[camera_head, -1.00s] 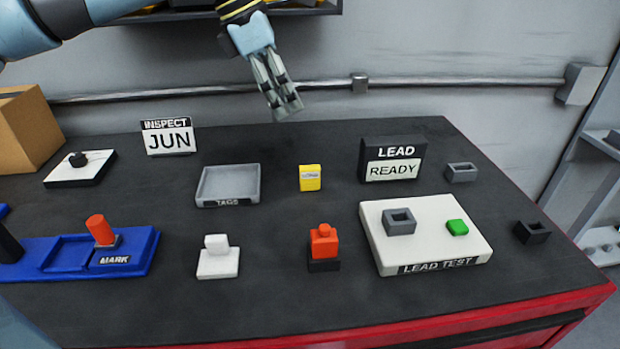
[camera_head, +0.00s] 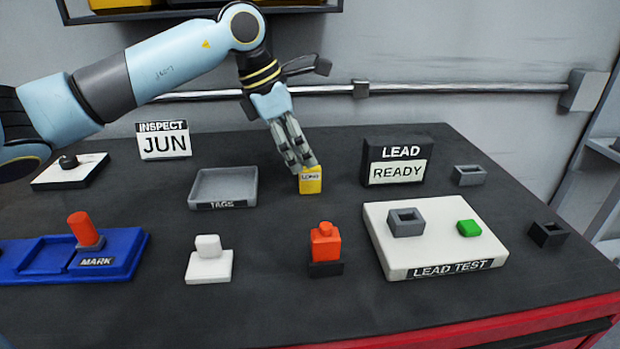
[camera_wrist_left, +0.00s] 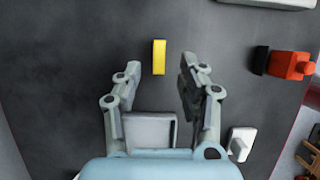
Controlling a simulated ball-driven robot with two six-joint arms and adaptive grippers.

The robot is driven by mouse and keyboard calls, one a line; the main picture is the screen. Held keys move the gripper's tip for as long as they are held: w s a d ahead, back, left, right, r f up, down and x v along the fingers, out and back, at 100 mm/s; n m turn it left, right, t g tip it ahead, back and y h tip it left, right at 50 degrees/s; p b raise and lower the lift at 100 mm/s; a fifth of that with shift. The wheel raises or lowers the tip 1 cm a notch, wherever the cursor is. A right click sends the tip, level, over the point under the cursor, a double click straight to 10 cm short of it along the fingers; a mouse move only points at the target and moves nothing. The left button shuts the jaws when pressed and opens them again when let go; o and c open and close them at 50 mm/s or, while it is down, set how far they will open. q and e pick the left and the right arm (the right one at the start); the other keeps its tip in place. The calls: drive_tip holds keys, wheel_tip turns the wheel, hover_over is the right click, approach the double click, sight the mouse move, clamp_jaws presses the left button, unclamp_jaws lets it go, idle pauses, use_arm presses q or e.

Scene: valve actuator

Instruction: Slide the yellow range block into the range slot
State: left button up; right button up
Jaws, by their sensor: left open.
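The yellow range block (camera_head: 311,183) stands upright on the dark bench top, right of the grey tray, with a small label on its face. My left gripper (camera_head: 302,163) is open just above and behind it, its fingers overlapping the block's top in the head view. In the left wrist view, the yellow block (camera_wrist_left: 159,57) appears between and beyond the open fingers (camera_wrist_left: 160,72), with no contact visible. No slot is marked as range. Open sockets are a grey one (camera_head: 406,229) on the LEAD TEST plate, another grey one (camera_head: 469,181) and a black one (camera_head: 548,240).
The grey TAGS tray (camera_head: 223,203) is left of the block and the LEAD READY sign (camera_head: 394,184) right of it. An orange piece on a black base (camera_head: 326,268) and a white piece (camera_head: 209,270) stand in front. A blue MARK holder (camera_head: 125,248) lies left.

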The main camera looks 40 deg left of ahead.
sight(309, 171)
use_arm(q)
drive_tip(key=p+x, duration=0.1)
drive_tip(key=x, duration=0.3)
drive_tip(key=shift+w+f+p, duration=0.1)
drive_tip(key=shift+f+p, duration=0.1)
drive_tip(key=shift+p, duration=0.15)
drive_tip(key=shift+w+d+f, duration=0.1)
drive_tip(key=shift+f, duration=0.25)
drive_tip(key=shift+c, duration=0.5)
clamp_jaws()
